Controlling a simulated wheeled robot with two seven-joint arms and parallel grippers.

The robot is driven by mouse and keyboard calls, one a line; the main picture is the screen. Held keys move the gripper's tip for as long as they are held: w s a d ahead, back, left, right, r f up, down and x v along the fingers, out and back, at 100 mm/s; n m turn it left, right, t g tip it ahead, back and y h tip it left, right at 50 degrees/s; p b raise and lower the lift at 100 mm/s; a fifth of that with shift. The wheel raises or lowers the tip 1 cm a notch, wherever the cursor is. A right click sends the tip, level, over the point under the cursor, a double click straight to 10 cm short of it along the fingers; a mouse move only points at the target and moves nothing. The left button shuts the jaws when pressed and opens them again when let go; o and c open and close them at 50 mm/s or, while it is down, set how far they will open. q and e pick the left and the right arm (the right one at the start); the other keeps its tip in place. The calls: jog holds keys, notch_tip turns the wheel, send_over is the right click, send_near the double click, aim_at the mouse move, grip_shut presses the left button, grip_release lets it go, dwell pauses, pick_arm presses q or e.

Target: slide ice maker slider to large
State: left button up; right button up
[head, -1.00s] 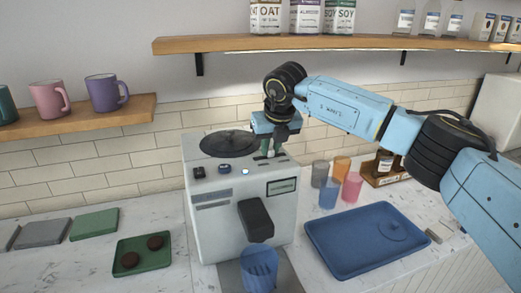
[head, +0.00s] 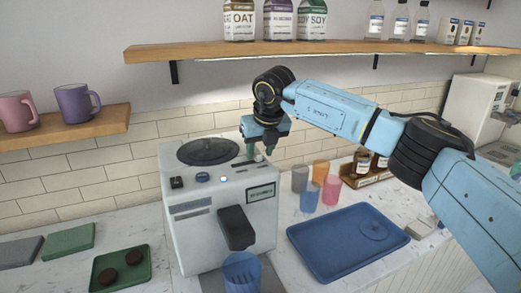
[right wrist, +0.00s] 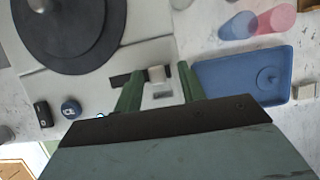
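The ice maker (head: 185,235) is a pale grey box on the counter. On its top, the slider's dark slot (right wrist: 120,79) runs left to right in the right wrist view, with a small pale knob (right wrist: 156,74) at the right part of it. My right gripper (head: 259,149) points down over the top of the machine. In the right wrist view its two green fingers (right wrist: 160,90) are apart, one on each side of the knob. I see a gap between knob and fingers; height above the top is hard to tell. My left gripper is not in view.
A blue cup (head: 242,272) stands under the dark spout (head: 236,228). Buttons (head: 200,180) and a round dark lid (head: 208,151) are on the machine. Coloured cups (head: 310,196) and a blue tray (head: 330,262) lie to the right. A shelf (head: 300,49) runs above.

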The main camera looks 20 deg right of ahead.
jog(key=b+v, duration=0.1)
jog(key=v, duration=1.2)
jog(key=shift+s, duration=0.1)
